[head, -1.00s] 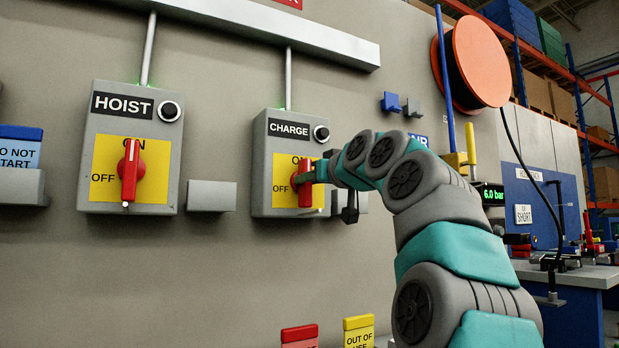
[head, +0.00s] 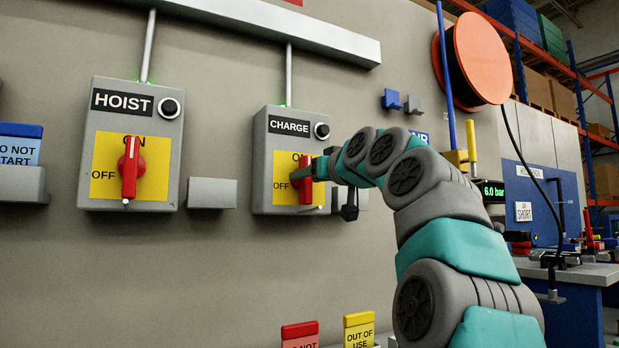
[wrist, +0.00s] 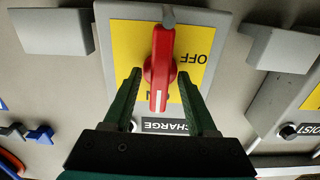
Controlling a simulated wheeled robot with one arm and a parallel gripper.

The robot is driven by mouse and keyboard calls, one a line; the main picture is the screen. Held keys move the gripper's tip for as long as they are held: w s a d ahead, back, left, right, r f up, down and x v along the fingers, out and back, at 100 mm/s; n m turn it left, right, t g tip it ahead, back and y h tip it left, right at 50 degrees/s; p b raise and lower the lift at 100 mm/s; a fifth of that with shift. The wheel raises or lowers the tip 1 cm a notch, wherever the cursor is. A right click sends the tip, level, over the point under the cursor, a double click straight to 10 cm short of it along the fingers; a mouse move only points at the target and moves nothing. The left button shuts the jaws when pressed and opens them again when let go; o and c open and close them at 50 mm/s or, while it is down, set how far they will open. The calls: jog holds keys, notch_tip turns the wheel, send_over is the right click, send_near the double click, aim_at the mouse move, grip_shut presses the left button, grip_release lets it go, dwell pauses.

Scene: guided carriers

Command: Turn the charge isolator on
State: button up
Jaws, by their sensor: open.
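The charge isolator (head: 290,160) is a grey box labelled CHARGE with a yellow ON/OFF plate and a red rotary handle (head: 306,190). In the wrist view, upside down, the handle (wrist: 160,70) stands roughly upright, its white line at the end towards the CHARGE label, where ON is partly hidden. OFF shows to one side. My gripper (wrist: 160,85) is open, with one finger on each side of the handle. Gaps show between fingers and handle in the wrist view. In the head view my gripper (head: 300,173) crosses the handle and hides part of it.
The hoist isolator (head: 130,145), similar with an upright red handle, is to the left. A grey block (head: 212,193) sits on the wall between the boxes; another is partly behind my arm. Red and yellow tags (head: 359,328) are below. A cable reel (head: 480,60) is at upper right.

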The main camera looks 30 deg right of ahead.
jog(key=s+b, duration=0.1)
jog(key=s, duration=0.6)
jog(key=shift+s+d, duration=0.15)
jog(key=shift+s, duration=0.25)
dwell(0.3)
